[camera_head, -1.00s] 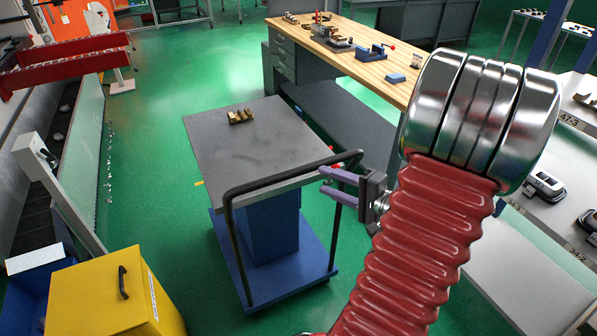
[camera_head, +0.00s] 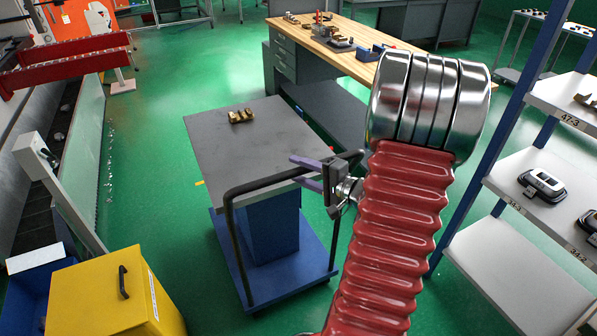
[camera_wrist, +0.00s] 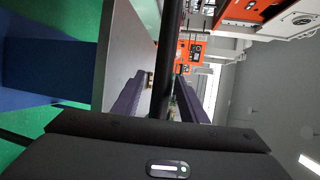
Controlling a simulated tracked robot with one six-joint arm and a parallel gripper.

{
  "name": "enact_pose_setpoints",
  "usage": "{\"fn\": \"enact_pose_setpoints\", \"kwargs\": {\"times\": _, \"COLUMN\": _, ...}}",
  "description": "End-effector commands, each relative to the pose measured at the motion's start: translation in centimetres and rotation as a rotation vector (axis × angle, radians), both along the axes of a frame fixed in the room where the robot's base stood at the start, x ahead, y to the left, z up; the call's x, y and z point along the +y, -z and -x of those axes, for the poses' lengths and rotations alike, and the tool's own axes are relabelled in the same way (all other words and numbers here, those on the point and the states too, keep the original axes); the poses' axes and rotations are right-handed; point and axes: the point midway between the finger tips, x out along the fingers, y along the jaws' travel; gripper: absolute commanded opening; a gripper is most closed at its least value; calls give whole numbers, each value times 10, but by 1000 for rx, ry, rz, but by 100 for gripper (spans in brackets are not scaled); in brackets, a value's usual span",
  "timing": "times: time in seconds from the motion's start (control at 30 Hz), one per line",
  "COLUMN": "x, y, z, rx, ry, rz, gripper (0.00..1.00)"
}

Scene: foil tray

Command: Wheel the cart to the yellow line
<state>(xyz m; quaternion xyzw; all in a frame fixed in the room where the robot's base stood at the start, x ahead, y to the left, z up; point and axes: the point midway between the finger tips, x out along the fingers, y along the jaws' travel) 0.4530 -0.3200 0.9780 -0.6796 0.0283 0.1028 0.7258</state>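The cart has a grey top (camera_head: 245,150), a blue base (camera_head: 270,285) and a black handle (camera_head: 232,235), and stands in the middle of the head view. A brass part (camera_head: 241,116) lies on its top. My gripper (camera_head: 302,172), with purple fingers, is at the handle's upper bar toward its right end. In the wrist view the black bar (camera_wrist: 167,60) runs between my fingers (camera_wrist: 165,85), with gaps visible, so they look open around it. A short yellow mark (camera_head: 199,183) shows on the floor left of the cart; the cart may hide more of it.
A yellow box (camera_head: 110,295) and a blue bin (camera_head: 30,290) stand at the lower left. A wooden-topped workbench (camera_head: 340,50) is behind the cart, and a shelf rack (camera_head: 530,195) is on the right.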

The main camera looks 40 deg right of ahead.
Motion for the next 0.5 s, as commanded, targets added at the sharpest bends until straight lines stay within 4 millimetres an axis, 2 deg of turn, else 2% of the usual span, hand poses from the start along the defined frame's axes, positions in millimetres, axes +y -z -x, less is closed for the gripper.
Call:
{"fn": "enact_pose_setpoints", "kwargs": {"times": 0.27, "x": 0, "y": 0, "z": -1, "rx": 0, "ry": 0, "rz": 0, "gripper": 39}}
{"fn": "enact_pose_setpoints", "kwargs": {"times": 0.5, "x": 0, "y": 0, "z": -1, "rx": 0, "ry": 0, "rz": 0, "gripper": 23}}
